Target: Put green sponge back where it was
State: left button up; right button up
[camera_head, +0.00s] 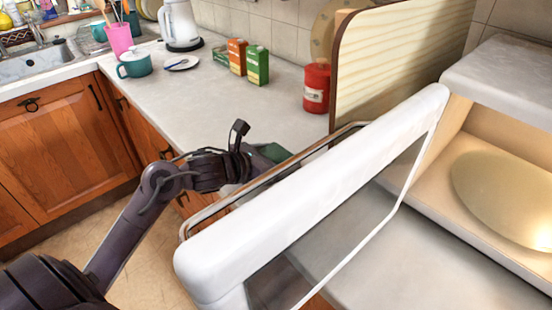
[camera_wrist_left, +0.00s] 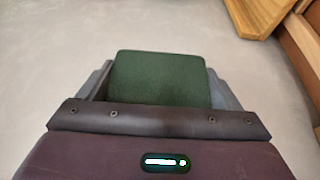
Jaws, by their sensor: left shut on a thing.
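The green sponge (camera_head: 272,152) shows in the head view as a dark green patch just behind the white door's handle, partly hidden by my left gripper and the door. In the left wrist view the sponge (camera_wrist_left: 158,78) is a dark green block with rounded corners, between the grey fingers of my left gripper (camera_wrist_left: 160,88). My left gripper (camera_head: 252,165) is shut on it, over the front part of the grey counter (camera_head: 215,105). The height of the sponge above the counter cannot be told. My right gripper is not in view.
An open white appliance door (camera_head: 310,195) with a metal handle (camera_head: 255,180) stands close beside the gripper. A wooden panel (camera_head: 385,65), a red canister (camera_head: 316,88), green and orange cartons (camera_head: 257,65) and a teal pot (camera_head: 134,66) are farther back. The middle counter is clear.

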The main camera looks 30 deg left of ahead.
pick_arm(q)
jog(key=shift+f+b, duration=0.2)
jog(key=shift+b, duration=0.2)
jog(key=o, duration=0.7)
jog(key=shift+r+p, duration=0.45)
jog(key=shift+p, duration=0.15)
jog(key=b+v, duration=0.1)
jog(key=v, duration=1.1)
jog(key=shift+f+b, duration=0.2)
jog(key=shift+b, duration=0.2)
